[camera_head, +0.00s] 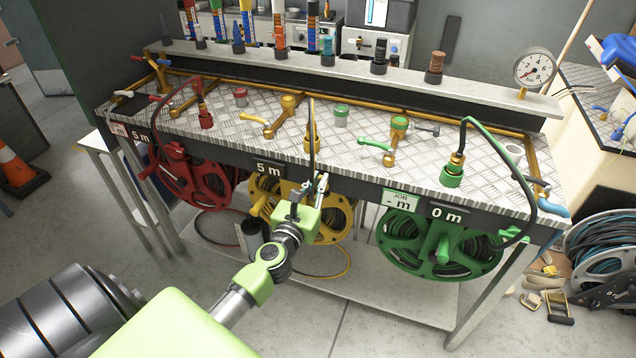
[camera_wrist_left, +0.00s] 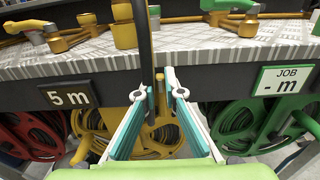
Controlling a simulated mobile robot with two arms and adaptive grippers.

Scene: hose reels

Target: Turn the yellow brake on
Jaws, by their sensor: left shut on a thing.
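The yellow hose reel (camera_head: 268,188) hangs under the bench front, with black hose wound on it. My left gripper (camera_head: 320,182) is at the upper right of this reel, just below the bench edge. In the left wrist view its two fingers (camera_wrist_left: 159,94) reach toward the reel, shut on the yellow brake (camera_wrist_left: 165,112), a small yellow part mostly hidden between them. A black hose (camera_wrist_left: 145,50) runs down past the left finger. It comes from the yellow nozzle (camera_head: 311,140) on the bench. My right gripper is not in view.
A red reel (camera_head: 190,180) hangs at left and a green reel (camera_head: 440,240) at right. The bench top (camera_head: 225,125) carries yellow pipes and valves. Signs (camera_head: 268,168) line its front edge. A black and white canister (camera_head: 249,238) stands below the yellow reel.

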